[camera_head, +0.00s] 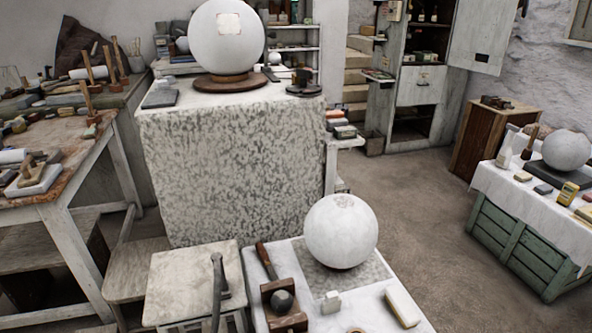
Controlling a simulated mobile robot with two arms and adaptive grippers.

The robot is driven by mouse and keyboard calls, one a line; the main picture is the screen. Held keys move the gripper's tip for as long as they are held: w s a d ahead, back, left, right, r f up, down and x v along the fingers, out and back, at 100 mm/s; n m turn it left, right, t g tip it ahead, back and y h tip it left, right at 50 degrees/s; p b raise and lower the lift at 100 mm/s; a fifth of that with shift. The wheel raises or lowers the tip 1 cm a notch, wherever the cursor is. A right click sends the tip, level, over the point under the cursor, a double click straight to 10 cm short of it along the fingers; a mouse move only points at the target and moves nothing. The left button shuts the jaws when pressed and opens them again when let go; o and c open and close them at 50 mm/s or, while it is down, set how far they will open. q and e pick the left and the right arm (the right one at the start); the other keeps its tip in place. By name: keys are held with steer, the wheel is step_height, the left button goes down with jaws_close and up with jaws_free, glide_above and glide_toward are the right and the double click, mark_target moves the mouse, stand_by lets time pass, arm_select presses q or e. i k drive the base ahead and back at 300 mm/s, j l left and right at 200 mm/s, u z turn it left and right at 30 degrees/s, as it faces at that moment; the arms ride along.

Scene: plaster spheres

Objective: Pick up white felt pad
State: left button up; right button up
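A pale, flat, oblong block (403,307) lies on the white-topped front table, right of the large plaster sphere's base; it may be the white felt pad, but I cannot tell its material. A smaller whitish piece (331,302) stands on the same table, in front of the sphere, and could also be it. Neither of my grippers shows in the head view.
A plaster sphere (341,231) rests on a grey mat (372,270). A dark ball sits in a wooden block (284,322) to the left. A hammer-like tool (217,290) is on the stool (180,272). Open floor (425,235) lies to the right.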

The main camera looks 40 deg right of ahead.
mark_target(332, 302)
steer(key=z, duration=1.4)
